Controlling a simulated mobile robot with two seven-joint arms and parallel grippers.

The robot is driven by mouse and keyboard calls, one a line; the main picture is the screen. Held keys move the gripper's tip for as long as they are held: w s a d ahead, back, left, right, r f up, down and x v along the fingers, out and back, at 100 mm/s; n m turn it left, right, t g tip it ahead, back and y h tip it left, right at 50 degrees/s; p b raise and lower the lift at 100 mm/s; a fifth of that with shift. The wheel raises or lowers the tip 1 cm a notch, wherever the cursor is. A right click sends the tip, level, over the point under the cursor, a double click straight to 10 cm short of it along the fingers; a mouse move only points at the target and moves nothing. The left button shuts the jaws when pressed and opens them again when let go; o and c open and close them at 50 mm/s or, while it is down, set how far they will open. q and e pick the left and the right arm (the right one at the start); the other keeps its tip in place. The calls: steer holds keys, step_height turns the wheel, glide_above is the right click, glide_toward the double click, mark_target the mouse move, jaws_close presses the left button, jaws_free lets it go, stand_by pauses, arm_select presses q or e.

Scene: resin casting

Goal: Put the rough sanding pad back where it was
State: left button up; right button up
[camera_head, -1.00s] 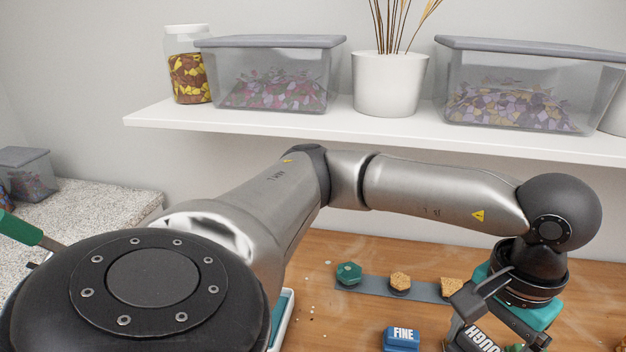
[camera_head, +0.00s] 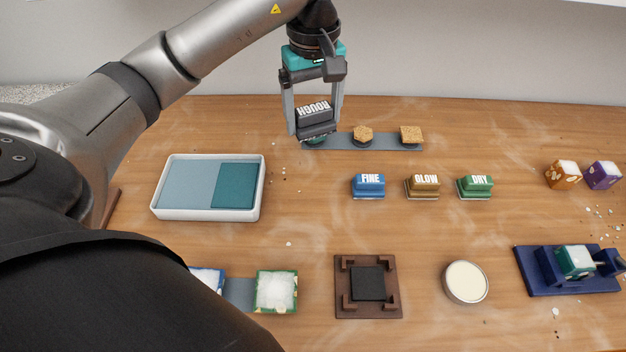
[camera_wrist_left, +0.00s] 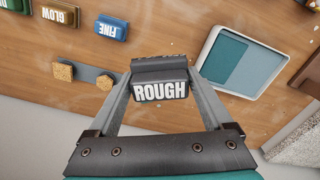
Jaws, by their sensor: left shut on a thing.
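The rough sanding pad (camera_head: 315,112) is a dark grey block marked ROUGH. My left gripper (camera_head: 314,118) is shut on it and holds it over the left end of the grey strip at the back of the table, in front of a green piece that it mostly hides. In the left wrist view the pad (camera_wrist_left: 160,82) sits between the two fingers with its lettering facing the camera. The blue FINE pad (camera_head: 368,186), the brown GLOW pad (camera_head: 422,187) and the green DRY pad (camera_head: 475,187) stand in a row on the table. My right gripper is not in view.
A white tray (camera_head: 157,205) with two blue-green sheets lies at the left. The grey strip (camera_head: 385,143) bears two cork-coloured pieces. A brown fixture (camera_head: 345,309), a round cream tin (camera_head: 465,283) and a navy stand (camera_head: 540,288) are nearer. Bare table lies left of the FINE pad.

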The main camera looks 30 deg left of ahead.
arm_select(q)
steer(key=b, duration=0.2)
glide_above(313, 190)
step_height(313, 190, down, 14)
steer(key=shift+r, duration=0.15)
step_height(313, 190, down, 4)
steer(key=shift+f+b, duration=0.25)
steer(key=shift+b, duration=0.25)
steer(key=shift+f, duration=0.1)
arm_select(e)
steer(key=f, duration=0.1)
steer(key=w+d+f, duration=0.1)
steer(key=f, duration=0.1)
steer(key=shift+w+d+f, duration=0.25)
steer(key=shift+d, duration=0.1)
arm_select(q)
steer(key=shift+f, duration=0.1)
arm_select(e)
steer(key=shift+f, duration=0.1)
arm_select(q)
steer(key=o, duration=1.5)
steer(key=shift+c, duration=0.2)
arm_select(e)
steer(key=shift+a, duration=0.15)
